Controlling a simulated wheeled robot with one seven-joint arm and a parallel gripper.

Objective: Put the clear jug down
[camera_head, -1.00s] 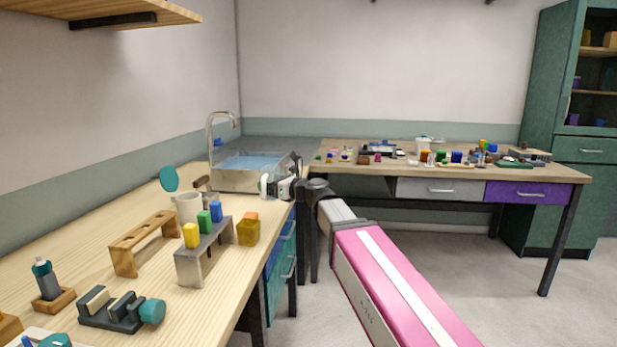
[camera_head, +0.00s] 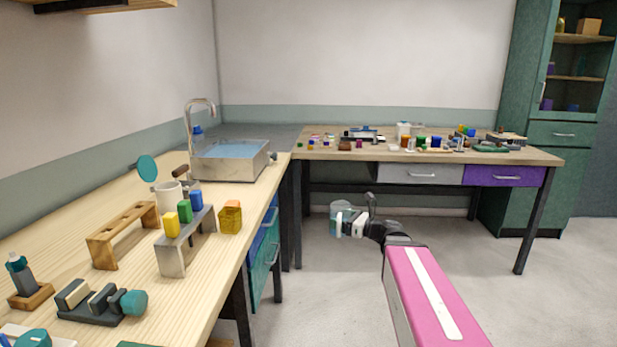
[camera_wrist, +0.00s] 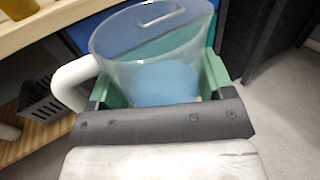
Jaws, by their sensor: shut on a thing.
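The clear jug (camera_wrist: 150,50) fills the upper middle of the wrist view, with a pale handle (camera_wrist: 72,84) on its left. Its inside looks blue low down; I cannot tell whether that is liquid or something seen through it. My gripper (camera_wrist: 160,88) is shut on the jug, with green fingers on either side of its body. In the head view my gripper (camera_head: 350,224) holds the jug (camera_head: 338,208) over open floor, right of the left bench and in front of the back bench. The jug looks small there, partly hidden by the gripper.
The left bench (camera_head: 110,197) carries a sink (camera_head: 232,165), a wooden rack (camera_head: 122,226), a block stand (camera_head: 186,250) and a white mug (camera_head: 168,195). The back bench (camera_head: 375,155) holds many small items. The floor (camera_head: 320,300) between is clear.

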